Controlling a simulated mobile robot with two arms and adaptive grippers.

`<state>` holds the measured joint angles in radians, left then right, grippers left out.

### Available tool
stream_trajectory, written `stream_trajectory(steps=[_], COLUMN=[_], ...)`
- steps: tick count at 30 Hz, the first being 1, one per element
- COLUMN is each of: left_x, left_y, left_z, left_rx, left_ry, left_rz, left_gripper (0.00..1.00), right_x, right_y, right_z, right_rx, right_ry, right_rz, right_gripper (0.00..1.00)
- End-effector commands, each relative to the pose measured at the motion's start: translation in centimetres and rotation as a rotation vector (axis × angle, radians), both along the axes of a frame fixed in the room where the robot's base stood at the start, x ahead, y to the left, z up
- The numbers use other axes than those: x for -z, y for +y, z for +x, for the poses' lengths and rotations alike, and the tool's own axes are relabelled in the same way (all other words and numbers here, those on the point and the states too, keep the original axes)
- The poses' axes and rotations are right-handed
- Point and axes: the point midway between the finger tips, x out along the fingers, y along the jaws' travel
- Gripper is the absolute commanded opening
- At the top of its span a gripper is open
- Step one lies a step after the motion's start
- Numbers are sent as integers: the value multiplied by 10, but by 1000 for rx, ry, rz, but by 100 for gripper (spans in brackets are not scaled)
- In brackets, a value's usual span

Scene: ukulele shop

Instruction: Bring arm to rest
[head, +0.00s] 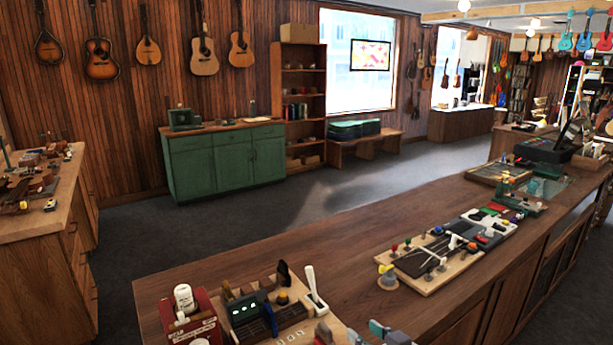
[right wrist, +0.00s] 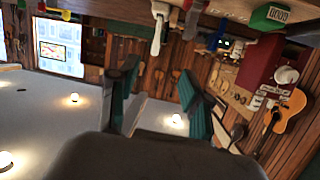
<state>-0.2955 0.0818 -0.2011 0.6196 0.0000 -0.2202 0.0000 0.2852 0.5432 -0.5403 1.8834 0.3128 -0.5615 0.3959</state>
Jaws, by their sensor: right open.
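My right gripper (head: 384,332) shows only by its grey-teal fingertips at the bottom edge of the head view, by the near edge of the wooden counter (head: 330,250). In the right wrist view my right gripper (right wrist: 160,98) has its two fingers spread apart with nothing between them. The rest of my right arm is out of the head view. My left gripper does not show in either view.
On the counter, left of my right gripper, stand a red box (head: 192,318) with a white bottle and a tool tray (head: 290,318). A board with colored knobs (head: 445,252) lies farther right. A workbench (head: 50,215) stands left. Open floor (head: 300,195) lies beyond the counter.

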Motion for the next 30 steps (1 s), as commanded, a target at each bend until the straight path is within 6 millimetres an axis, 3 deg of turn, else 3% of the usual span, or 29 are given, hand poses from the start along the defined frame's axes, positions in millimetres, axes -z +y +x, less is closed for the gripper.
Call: stream_trajectory(steps=[8, 14, 22, 30], left_x=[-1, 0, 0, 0], left_y=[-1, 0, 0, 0], left_z=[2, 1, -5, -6], left_rx=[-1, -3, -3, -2], left_ry=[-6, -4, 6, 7], left_rz=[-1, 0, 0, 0], left_gripper=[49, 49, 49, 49], right_x=[29, 57, 99, 123], right_y=[6, 4, -18, -49], right_z=[-35, -76, -162, -247], right_rx=[20, 50, 119, 182], right_ry=[95, 205, 436, 669], right_rz=[-43, -96, -205, -303], right_gripper=[49, 49, 49, 49])
